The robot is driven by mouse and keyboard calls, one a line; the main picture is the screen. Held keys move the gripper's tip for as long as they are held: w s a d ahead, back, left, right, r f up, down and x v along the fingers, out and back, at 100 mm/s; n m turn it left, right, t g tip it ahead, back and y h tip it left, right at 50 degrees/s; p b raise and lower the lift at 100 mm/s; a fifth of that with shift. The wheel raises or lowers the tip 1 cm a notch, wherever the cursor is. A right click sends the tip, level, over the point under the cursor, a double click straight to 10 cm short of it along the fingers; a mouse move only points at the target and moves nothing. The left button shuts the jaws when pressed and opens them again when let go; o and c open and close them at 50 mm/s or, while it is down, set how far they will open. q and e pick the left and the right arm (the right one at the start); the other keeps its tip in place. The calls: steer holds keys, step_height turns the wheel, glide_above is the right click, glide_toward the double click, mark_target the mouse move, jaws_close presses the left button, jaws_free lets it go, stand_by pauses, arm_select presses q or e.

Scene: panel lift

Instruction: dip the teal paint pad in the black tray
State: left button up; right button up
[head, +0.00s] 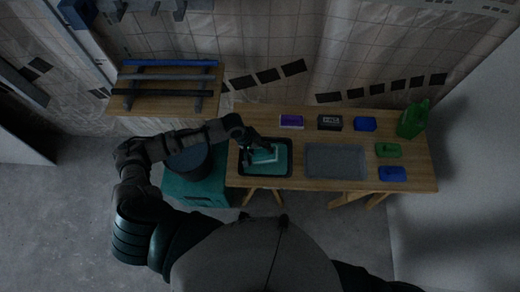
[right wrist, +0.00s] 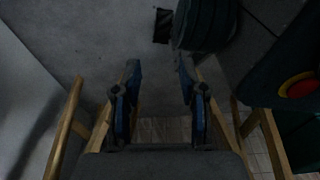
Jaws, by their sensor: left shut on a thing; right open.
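The black tray (head: 241,171) stands at the left end of the wooden table, with teal paint in it. My left gripper (head: 250,155) is over the tray and shut on the teal paint pad (head: 263,156), which shows a pale edge. The pad is in or just above the paint; I cannot tell whether it touches. My right gripper (right wrist: 158,100) is open and empty in the right wrist view, with floor and wooden legs behind it. It does not show in the head view.
A grey tray (head: 335,161) lies right of the black tray. Purple (head: 291,121), black (head: 330,122), blue (head: 365,124) and green (head: 388,150) items and a green can (head: 413,119) stand on the table (head: 300,186). A teal box (head: 196,190) stands left, below a rack of bars (head: 165,78).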

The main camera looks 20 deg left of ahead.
arm_select(q)
step_height(320, 180, up, 3)
steer(key=p, duration=0.3)
steer(key=shift+a+f, duration=0.1)
steer(key=shift+f, duration=0.1)
arm_select(e)
steer(key=s+d+f, duration=0.2)
steer(key=s, duration=0.6)
arm_select(q)
step_height(320, 180, up, 5)
steer(key=p, duration=0.5)
steer(key=shift+f+p, duration=0.15)
steer(key=shift+p, duration=0.15)
steer(key=shift+r+p, duration=0.35)
steer(key=shift+p, duration=0.1)
steer(key=shift+f, duration=0.1)
arm_select(e)
step_height(320, 180, up, 7)
steer(key=shift+s+d+f, duration=0.15)
steer(key=shift+f, duration=0.05)
